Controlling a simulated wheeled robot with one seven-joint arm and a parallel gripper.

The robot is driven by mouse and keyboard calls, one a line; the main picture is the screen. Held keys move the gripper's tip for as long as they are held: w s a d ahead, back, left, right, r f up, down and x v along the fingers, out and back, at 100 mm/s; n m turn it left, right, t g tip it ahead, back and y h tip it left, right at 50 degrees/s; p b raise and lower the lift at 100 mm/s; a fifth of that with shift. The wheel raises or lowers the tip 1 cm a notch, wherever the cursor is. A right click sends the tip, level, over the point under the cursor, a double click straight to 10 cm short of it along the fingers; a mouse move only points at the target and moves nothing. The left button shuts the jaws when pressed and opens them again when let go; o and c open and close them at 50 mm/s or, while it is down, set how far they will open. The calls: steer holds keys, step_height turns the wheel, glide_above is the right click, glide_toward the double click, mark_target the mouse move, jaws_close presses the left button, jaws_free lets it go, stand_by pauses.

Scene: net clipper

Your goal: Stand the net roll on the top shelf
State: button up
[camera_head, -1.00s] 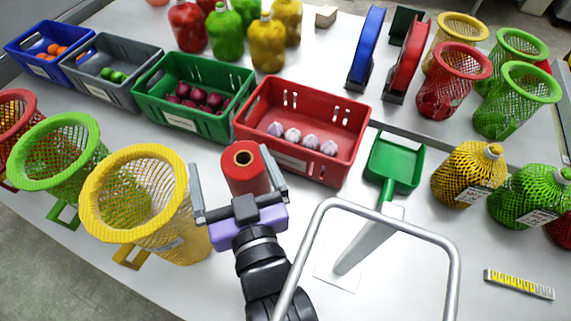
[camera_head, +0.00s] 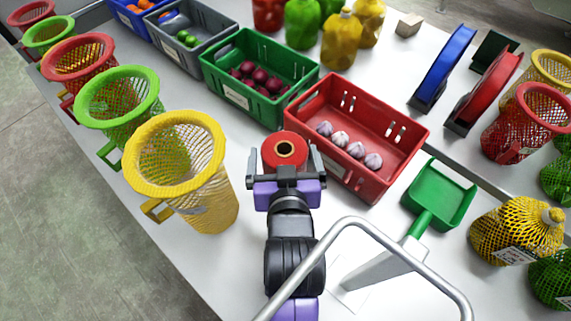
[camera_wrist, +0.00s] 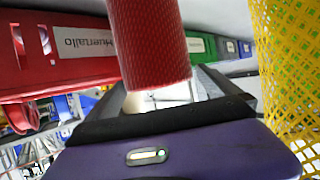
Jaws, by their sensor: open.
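The net roll (camera_head: 285,145) is a red cylinder with a dark-holed tan core, standing upright on the white table in front of the red crate. It also fills the upper middle of the wrist view (camera_wrist: 150,45). My gripper (camera_head: 286,168) is open, with one finger on each side of the roll; I cannot tell whether either finger touches it. The top shelf (camera_head: 385,60) is the raised white level behind the crates.
A red crate (camera_head: 375,165) with garlic stands close behind the roll, and a green crate (camera_head: 225,85) is to its left. A yellow net funnel (camera_head: 215,200) stands close on the left. A green scoop (camera_head: 440,195) lies right.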

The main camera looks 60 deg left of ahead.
mark_target(284, 143)
steer(key=shift+r+p+x, duration=0.15)
steer(key=shift+p+x, duration=0.05)
steer(key=shift+x, duration=1)
steer(key=shift+r+p+x, duration=0.1)
steer(key=shift+p+x, duration=0.05)
steer(key=shift+x, duration=1)
steer(key=shift+w, duration=0.2)
steer(key=shift+c, duration=0.4)
steer(key=shift+r, duration=0.1)
steer(key=c, duration=1.8)
steer(key=shift+o, duration=0.2)
steer(key=shift+r, duration=0.15)
